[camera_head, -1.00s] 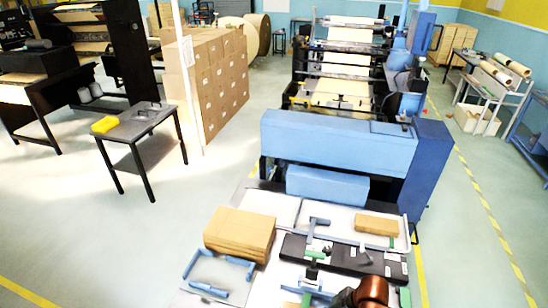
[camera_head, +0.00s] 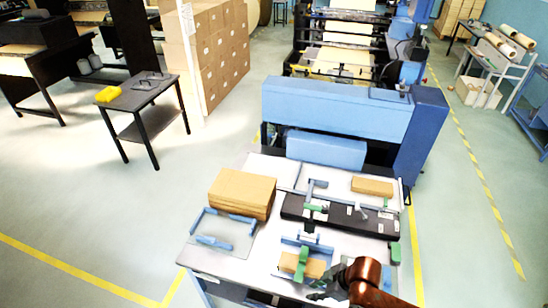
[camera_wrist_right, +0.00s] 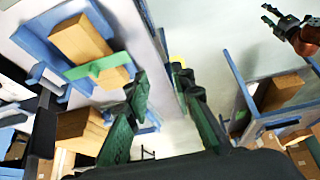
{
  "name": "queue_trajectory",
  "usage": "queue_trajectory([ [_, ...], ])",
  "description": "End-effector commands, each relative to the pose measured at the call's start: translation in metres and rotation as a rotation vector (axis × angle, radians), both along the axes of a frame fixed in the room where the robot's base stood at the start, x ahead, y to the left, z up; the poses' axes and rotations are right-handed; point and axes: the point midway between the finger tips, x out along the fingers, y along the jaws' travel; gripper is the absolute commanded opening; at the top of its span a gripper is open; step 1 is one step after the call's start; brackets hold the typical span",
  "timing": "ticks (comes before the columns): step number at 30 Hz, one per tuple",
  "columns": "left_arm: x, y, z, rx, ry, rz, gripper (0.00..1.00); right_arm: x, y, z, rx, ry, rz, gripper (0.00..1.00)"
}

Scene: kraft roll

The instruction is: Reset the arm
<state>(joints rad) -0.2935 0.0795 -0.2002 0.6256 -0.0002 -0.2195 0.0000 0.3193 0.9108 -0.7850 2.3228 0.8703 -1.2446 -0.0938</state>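My right arm, copper-coloured, comes in at the bottom right of the head view, with its dark gripper (camera_head: 328,284) beside a small brown block (camera_head: 315,269) in a blue fixture with a green clamp (camera_head: 301,262). In the right wrist view my right gripper (camera_wrist_right: 160,85) has its two green-and-dark fingers spread apart, with nothing between them. A brown block (camera_wrist_right: 80,38) in a blue frame shows left of the fingers there. My left gripper (camera_wrist_right: 270,14) shows at the top right of the right wrist view, with its dark fingers apart and empty. It is not in the head view.
The light worktable (camera_head: 205,261) holds a brown stack (camera_head: 241,192), a blue corner fixture (camera_head: 222,230), a black bar (camera_head: 340,215) and another brown block (camera_head: 372,186). A blue machine (camera_head: 337,108) stands behind it.

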Motion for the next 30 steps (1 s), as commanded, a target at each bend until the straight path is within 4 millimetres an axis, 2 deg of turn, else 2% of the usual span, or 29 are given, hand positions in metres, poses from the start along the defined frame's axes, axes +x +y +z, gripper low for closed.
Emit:
queue_trajectory([
  [3,-0.006,0.000,0.000,0.001,0.008,0.001,0.40,-0.004,0.009,-0.001,0.035,-0.013,-0.050,0.23],
  [7,-0.014,0.001,-0.001,0.001,0.017,0.003,0.40,-0.006,0.010,-0.001,0.071,-0.034,-0.141,0.23],
  [11,-0.014,0.001,-0.001,0.001,0.018,0.003,0.40,-0.012,-0.007,-0.005,0.103,-0.046,-0.317,0.23],
  [14,-0.012,0.001,-0.001,0.001,0.016,0.002,0.40,-0.022,-0.041,-0.013,0.101,-0.042,-0.513,0.23],
  [16,-0.012,0.001,-0.001,0.002,0.015,0.002,0.40,-0.036,-0.072,-0.021,0.081,-0.028,-0.652,0.23],
  [21,-0.011,0.001,-0.001,0.002,0.014,0.002,0.40,-0.081,-0.139,-0.040,0.005,0.017,-0.922,0.23],
  [24,-0.010,0.001,-0.001,0.001,0.012,0.002,0.40,-0.107,-0.166,-0.048,-0.039,0.043,-1.031,0.23],
  [30,-0.008,0.001,0.000,0.001,0.010,0.002,0.40,-0.158,-0.207,-0.058,-0.120,0.093,-1.203,0.23],
])
